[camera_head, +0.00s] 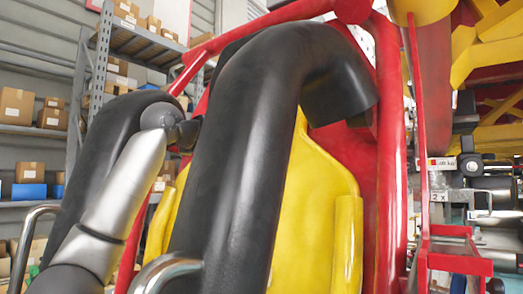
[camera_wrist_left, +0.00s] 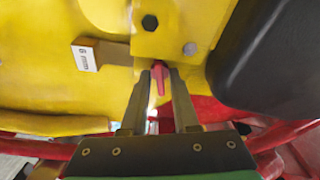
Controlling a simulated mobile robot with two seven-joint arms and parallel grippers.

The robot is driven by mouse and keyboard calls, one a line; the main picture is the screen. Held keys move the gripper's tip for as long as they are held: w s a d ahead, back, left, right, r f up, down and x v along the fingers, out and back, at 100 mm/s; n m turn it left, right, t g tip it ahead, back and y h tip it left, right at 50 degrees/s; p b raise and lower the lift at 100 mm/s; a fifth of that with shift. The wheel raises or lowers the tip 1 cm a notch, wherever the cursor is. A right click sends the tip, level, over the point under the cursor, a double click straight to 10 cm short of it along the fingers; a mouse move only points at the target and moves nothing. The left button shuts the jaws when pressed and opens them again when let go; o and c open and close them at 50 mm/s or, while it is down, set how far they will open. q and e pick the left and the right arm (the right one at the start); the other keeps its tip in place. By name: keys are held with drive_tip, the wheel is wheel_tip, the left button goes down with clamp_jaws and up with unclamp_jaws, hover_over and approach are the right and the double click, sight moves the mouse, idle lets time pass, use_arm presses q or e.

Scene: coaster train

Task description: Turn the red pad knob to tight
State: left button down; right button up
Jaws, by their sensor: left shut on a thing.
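The red pad knob (camera_wrist_left: 159,73) shows in the left wrist view as a small red lever against a yellow surface (camera_wrist_left: 120,95). My left gripper (camera_wrist_left: 158,90) is shut on it, with one finger on each side. The knob points roughly along the fingers, and its far end is partly hidden between them. In the head view, my left arm reaches behind the black over-shoulder restraint (camera_head: 235,150), which hides its gripper and the knob. My right gripper is not in view.
A tag marked "6 mm" (camera_wrist_left: 86,57), a dark bolt (camera_wrist_left: 150,22) and a grey bolt (camera_wrist_left: 190,49) are near the knob. A black padded part (camera_wrist_left: 270,60) is close on the right. Red frame tubes (camera_head: 388,130) surround the yellow seat (camera_head: 318,180).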

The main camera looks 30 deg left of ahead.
use_arm(q)
drive_tip(key=shift+m+g, duration=0.4)
drive_tip(key=shift+m, duration=1.1)
drive_tip(key=c, duration=0.9)
unclamp_jaws()
drive_tip(key=shift+c, duration=0.2)
drive_tip(key=b+v, duration=0.2)
drive_tip(key=v, duration=1.3)
drive_tip(key=shift+s, duration=0.2)
